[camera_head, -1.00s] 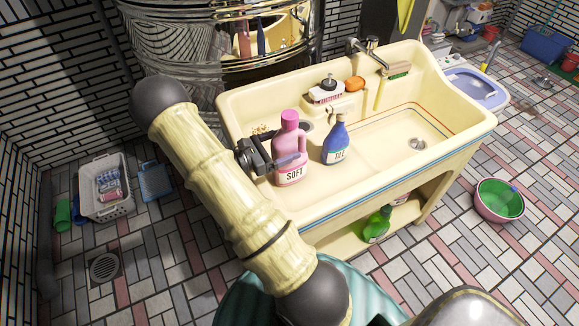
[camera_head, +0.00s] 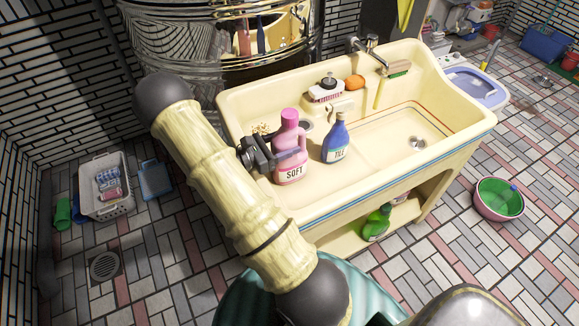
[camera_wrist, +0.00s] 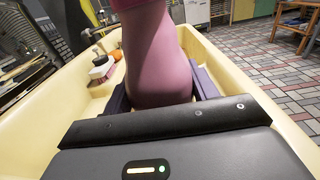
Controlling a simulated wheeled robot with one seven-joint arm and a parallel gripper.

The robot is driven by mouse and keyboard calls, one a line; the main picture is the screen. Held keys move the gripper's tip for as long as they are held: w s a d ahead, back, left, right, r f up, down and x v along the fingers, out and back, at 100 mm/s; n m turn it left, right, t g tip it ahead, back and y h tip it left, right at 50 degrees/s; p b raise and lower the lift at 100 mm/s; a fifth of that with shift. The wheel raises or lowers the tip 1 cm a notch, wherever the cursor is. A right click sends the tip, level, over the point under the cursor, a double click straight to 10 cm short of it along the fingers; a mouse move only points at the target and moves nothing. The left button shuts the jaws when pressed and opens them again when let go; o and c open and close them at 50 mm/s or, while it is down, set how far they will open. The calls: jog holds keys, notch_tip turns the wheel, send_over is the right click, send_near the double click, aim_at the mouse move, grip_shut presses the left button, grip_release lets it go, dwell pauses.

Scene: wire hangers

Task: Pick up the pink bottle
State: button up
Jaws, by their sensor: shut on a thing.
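The pink bottle (camera_head: 289,150), with a pink cap and a white "SOFT" label, stands upright in the left part of the cream sink (camera_head: 330,189). My gripper (camera_head: 284,157) reaches in from the left and is shut on the bottle's body, one finger across its front side. In the wrist view the pink bottle (camera_wrist: 155,55) fills the middle, between the two dark fingers at its left and right. I cannot tell whether its base touches the sink floor.
A blue "TILE" bottle (camera_head: 336,138) stands close to the right of the pink bottle. A brush (camera_head: 326,91) and an orange soap (camera_head: 355,82) lie on the back ledge near the faucet (camera_head: 371,50). The sink's right part is clear.

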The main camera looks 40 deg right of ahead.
aim_at(281, 117)
grip_shut()
jog(key=shift+r, duration=0.1)
notch_tip(281, 117, up, 10)
jog(key=shift+f, duration=0.1)
dwell(0.8)
